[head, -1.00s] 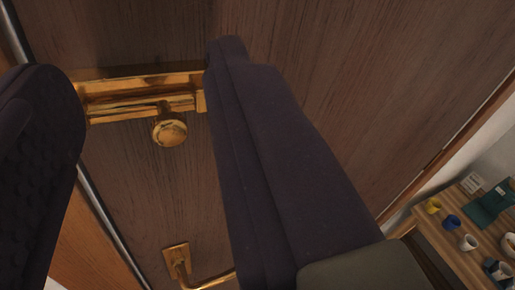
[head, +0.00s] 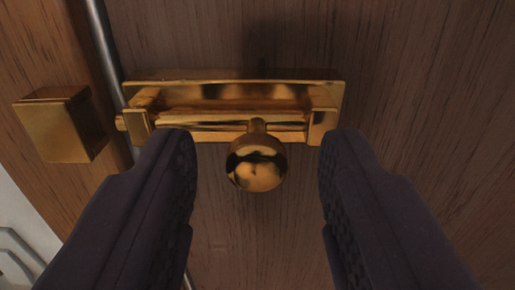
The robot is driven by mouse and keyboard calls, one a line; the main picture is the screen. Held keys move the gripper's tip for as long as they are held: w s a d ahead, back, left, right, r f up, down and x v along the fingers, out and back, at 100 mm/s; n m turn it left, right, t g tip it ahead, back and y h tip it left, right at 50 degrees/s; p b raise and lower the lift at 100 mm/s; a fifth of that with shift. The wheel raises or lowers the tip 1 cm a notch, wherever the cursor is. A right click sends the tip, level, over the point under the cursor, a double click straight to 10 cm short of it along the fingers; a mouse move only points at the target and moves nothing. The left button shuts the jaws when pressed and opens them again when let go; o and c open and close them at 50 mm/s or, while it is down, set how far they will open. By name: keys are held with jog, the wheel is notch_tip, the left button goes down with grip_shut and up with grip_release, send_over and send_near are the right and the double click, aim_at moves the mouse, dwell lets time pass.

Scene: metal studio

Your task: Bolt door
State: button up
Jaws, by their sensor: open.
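A brass bolt (head: 215,119) is mounted on the brown wooden door (head: 410,75). Its round knob (head: 256,163) hangs below the middle of the bar. The bar's left tip sticks out a little past the left bracket, near the door's edge. A brass keeper block (head: 62,124) sits on the frame to the left, with a gap between it and the tip. My gripper (head: 257,165) is open. Its dark fingers stand left and right of the knob, with clear space on both sides; nothing is held.
A grey metal strip (head: 106,45) runs along the door's left edge, beside the wooden frame (head: 35,45). A pale wall with a light-coloured fixture (head: 15,262) shows at the lower left. The door face around the bolt is clear.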

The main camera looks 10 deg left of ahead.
grip_shut()
jog(key=a, duration=0.1)
jog(key=a+b, duration=0.1)
jog(key=a, duration=0.1)
jog(key=shift+s+a, duration=0.1)
jog(key=shift+s, duration=0.25)
grip_release()
jog(key=shift+a, duration=0.2)
jog(key=s+d, duration=0.1)
jog(key=s, duration=0.6)
jog(key=shift+s+d+b, duration=0.35)
jog(key=shift+b, duration=0.1)
